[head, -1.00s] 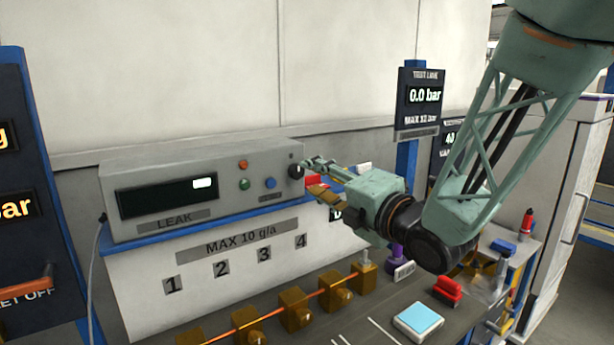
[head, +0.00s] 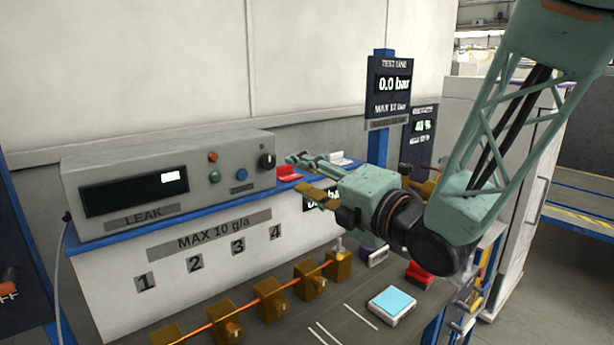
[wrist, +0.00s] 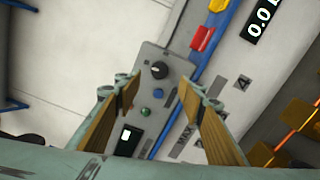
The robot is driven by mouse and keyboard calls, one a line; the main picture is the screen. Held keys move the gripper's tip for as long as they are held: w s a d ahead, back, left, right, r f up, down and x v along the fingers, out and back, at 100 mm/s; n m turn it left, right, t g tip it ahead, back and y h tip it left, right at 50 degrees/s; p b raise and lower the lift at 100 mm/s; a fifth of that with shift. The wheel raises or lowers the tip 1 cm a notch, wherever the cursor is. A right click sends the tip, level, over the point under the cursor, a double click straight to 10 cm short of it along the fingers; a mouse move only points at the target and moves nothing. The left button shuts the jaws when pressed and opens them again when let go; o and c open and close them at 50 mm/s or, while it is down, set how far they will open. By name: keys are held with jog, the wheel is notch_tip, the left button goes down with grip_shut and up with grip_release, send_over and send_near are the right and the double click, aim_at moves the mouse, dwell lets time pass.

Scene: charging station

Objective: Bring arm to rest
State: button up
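My gripper (head: 299,174) is open and empty in the head view, its fingers spread and pointing left toward the right end of the grey LEAK tester (head: 165,185). The black knob (head: 266,161) on the tester's face is just left of the fingertips, with a gap between. In the wrist view my gripper (wrist: 163,97) shows both tan-padded fingers wide apart. The knob (wrist: 159,70), green button (wrist: 145,111) and blue button (wrist: 157,93) show between them, with nothing held. My arm reaches in from the upper right.
Below are a bench with a row of brass valve blocks (head: 270,300), a blue-topped pad (head: 392,303) and a red object (head: 418,272). A red item (head: 289,173) lies on the blue shelf behind the fingers. The test line display (head: 390,85) stands behind the arm. Open floor shows at right.

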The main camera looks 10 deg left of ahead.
jog(key=w+d+m+t+h, duration=0.1)
jog(key=d+m+h, duration=0.7)
jog(key=d, duration=0.7)
jog(key=s+d+f+m+g+h, duration=0.3)
jog(key=s+d+m+h, duration=0.3)
jog(key=s+d+m, duration=1)
jog(key=s+d+f+m+g, duration=0.2)
jog(key=s+m, duration=0.1)
jog(key=s, duration=0.9)
jog(key=s+d+f+m+g, duration=0.1)
jog(key=s+d+m+g, duration=0.1)
jog(key=s, duration=1.1)
jog(key=shift+d+f+m+g+p, duration=0.4)
jog(key=shift+m+g, duration=0.3)
jog(key=shift+m, duration=0.4)
jog(key=shift+w, duration=0.1)
